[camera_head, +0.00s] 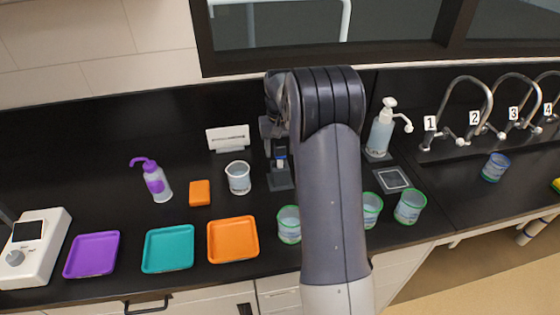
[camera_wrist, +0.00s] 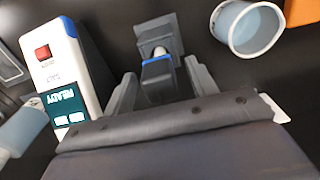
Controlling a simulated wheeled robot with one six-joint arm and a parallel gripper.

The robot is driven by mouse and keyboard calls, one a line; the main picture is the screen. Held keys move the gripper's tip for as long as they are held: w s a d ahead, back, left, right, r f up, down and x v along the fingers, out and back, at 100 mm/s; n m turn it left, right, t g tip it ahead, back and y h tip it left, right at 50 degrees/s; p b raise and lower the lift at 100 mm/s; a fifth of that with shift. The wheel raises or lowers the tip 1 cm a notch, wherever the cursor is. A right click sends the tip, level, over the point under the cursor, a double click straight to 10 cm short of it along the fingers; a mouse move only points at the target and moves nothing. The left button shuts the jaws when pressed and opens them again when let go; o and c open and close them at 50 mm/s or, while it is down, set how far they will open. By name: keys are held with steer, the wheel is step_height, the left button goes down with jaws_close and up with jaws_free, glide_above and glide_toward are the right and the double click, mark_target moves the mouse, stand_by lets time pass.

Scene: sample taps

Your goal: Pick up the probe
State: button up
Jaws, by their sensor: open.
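The probe (camera_wrist: 157,72), a dark grey body with a blue band, stands in a small dark holder (camera_wrist: 160,26) in the wrist view. In the head view the probe (camera_head: 281,160) shows just below my wrist, over the holder's dark base (camera_head: 281,181). My gripper (camera_wrist: 160,78) is open, with one finger on each side of the probe in the wrist view. I cannot tell whether either finger touches it. A white meter (camera_wrist: 58,58) with a red button, blue end and a screen reading READY stands beside the gripper; my arm hides it in the head view.
A white cup (camera_head: 238,178) and an orange block (camera_head: 200,193) are left of the holder. Purple (camera_head: 92,255), teal (camera_head: 168,249) and orange (camera_head: 233,240) trays line the front. Green-rimmed cups (camera_head: 410,207) and a soap dispenser (camera_head: 381,131) are right. Numbered taps (camera_head: 468,110) stand farther right.

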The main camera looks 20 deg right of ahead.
mark_target(280, 163)
steer(key=shift+f, duration=1.2)
steer(key=c, duration=1)
